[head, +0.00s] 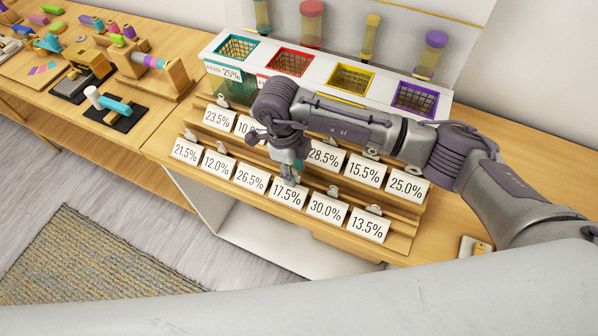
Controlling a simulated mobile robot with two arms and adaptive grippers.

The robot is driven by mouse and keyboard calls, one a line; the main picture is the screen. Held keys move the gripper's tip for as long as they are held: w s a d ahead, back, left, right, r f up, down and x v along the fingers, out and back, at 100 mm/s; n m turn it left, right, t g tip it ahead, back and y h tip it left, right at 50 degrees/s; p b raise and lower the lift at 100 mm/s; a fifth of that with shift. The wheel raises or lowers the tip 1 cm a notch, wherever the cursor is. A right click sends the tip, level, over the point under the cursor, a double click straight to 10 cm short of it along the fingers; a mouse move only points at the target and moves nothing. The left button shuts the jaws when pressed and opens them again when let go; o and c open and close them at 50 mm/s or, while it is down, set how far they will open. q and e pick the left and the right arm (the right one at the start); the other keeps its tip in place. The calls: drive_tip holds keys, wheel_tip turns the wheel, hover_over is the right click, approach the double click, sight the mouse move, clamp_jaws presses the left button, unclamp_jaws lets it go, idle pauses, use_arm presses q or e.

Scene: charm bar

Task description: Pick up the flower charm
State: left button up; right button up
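My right arm comes in from the right and bends down over the stepped wooden rack (397,243). My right gripper (287,178) points down at the front row, right at the top of the card reading 17.5% (287,194). The fingertips are small and partly lost against the rack, so I cannot tell whether they are open or hold anything. I cannot make out a flower charm; the small metal pieces above the cards are too small to identify. My arm hides part of the back row. My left gripper is not in view.
Behind the rack are blue (237,47), red (290,62), yellow (352,77) and purple (415,98) baskets in a white holder. Cards stand close on both sides of the gripper. A side table at the left holds tools and spools.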

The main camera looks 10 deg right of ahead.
drive_tip(key=shift+c, duration=0.3)
clamp_jaws()
drive_tip(key=shift+w+r, duration=0.1)
drive_tip(key=shift+r, duration=0.05)
